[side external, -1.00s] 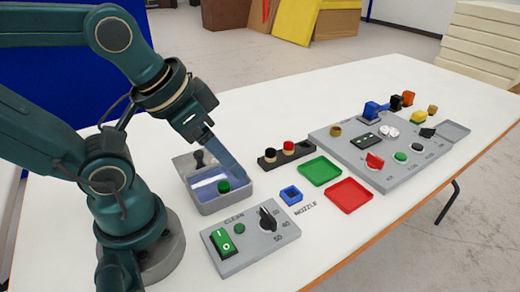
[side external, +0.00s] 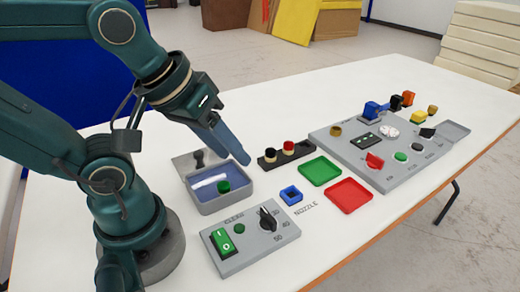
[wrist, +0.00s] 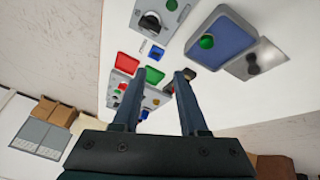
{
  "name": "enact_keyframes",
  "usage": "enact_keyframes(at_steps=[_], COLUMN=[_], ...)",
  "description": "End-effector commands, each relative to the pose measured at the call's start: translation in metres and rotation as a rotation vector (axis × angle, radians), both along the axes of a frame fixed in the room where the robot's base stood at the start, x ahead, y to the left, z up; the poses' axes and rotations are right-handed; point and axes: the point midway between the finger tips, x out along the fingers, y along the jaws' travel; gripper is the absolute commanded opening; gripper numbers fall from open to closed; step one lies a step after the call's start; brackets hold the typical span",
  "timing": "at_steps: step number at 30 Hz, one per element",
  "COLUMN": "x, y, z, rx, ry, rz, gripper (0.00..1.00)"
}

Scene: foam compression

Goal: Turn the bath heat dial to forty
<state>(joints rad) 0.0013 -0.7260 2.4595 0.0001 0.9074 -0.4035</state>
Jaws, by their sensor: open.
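The bath heat dial (side external: 267,219) is a black knob on the grey CLEAN panel (side external: 230,262), with the numbers 40 and 50 printed beside it. In the side view its exact pointing direction is hard to tell. The dial also shows in the wrist view (wrist: 150,22), near the top. The bath (side external: 208,205) is a grey open box of bluish liquid with a green-topped thing (side external: 224,186) in it. My gripper (side external: 240,157) is open and empty, above the table beyond the bath and away from the dial. In the wrist view its two fingers (wrist: 160,85) stand apart.
A green-and-white rocker switch (side external: 223,243) and a green button (side external: 239,229) share the panel. A blue block (side external: 291,195), green tray (side external: 320,170) and red tray (side external: 349,195) lie to the right. A black rack (side external: 286,154) and a larger control panel (side external: 375,152) stand farther back.

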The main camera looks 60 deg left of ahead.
Motion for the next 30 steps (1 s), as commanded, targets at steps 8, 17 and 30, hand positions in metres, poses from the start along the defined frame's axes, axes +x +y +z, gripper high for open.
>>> enact_keyframes(at_steps=[8, 17, 30], x=[0.026, 0.053, 0.05], y=[-0.01, -0.03, -0.04], z=[-0.006, -0.046, -0.09], rx=[-0.292, -0.38, -0.287], ry=[0.14, 0.338, 0.447], rz=[0.593, 1.118, 1.144], gripper=[0.42, 0.42, 0.42])
